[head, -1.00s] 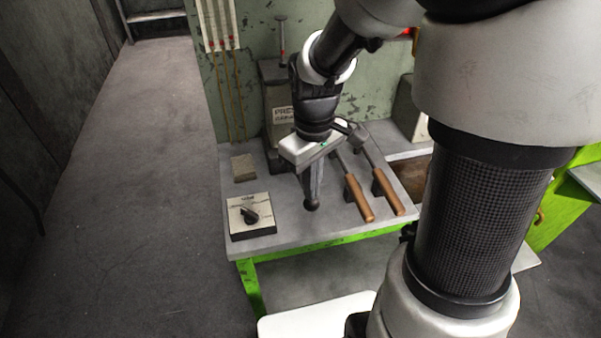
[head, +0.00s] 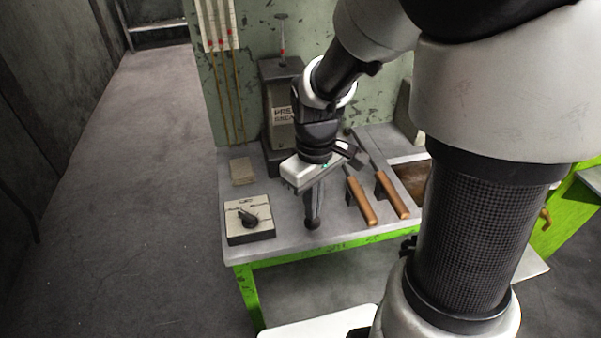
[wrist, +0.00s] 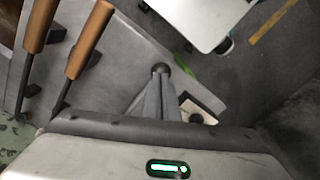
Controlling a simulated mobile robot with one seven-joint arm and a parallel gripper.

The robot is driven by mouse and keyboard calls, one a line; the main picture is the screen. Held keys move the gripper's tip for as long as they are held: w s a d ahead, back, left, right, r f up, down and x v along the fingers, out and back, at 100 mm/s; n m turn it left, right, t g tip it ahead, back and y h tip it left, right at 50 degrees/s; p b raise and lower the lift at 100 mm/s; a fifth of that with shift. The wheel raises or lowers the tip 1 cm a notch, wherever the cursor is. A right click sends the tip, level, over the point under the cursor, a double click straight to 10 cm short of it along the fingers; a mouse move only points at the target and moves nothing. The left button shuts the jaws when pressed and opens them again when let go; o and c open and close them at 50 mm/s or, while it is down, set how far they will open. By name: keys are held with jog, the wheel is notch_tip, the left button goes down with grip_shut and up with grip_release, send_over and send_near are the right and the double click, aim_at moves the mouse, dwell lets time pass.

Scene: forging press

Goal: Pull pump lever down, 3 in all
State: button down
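The pump lever ends in a dark ball knob (head: 312,224), low over the front part of the bench top. The knob also shows in the wrist view (wrist: 161,68), just past my fingertips. My gripper (head: 312,205) points down at the lever. In the wrist view its grey fingers (wrist: 157,100) lie close together, one on each side of the lever just behind the knob, and appear shut on it. My gripper and wrist hide most of the lever and its pivot.
Two wooden-handled tools (head: 361,200) (head: 392,195) lie just right of my gripper. A dark labelled column (head: 281,100) stands behind. Open floor lies left of the bench.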

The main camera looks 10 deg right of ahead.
notch_tip(320, 180, up, 10)
jog(key=w+p, duration=0.2)
jog(key=p, duration=0.6)
jog(key=shift+p, duration=0.4)
jog(key=shift+f, duration=0.15)
jog(key=shift+s+f+b, duration=0.3)
jog(key=shift+f+b, duration=0.7)
jog(key=shift+f, duration=0.3)
jog(key=shift+s+f+b, duration=0.3)
jog(key=shift+f+b, duration=0.75)
jog(key=shift+f, duration=0.3)
jog(key=shift+s+f+b, duration=0.3)
jog(key=shift+f+b, duration=0.7)
jog(key=shift+f, duration=0.3)
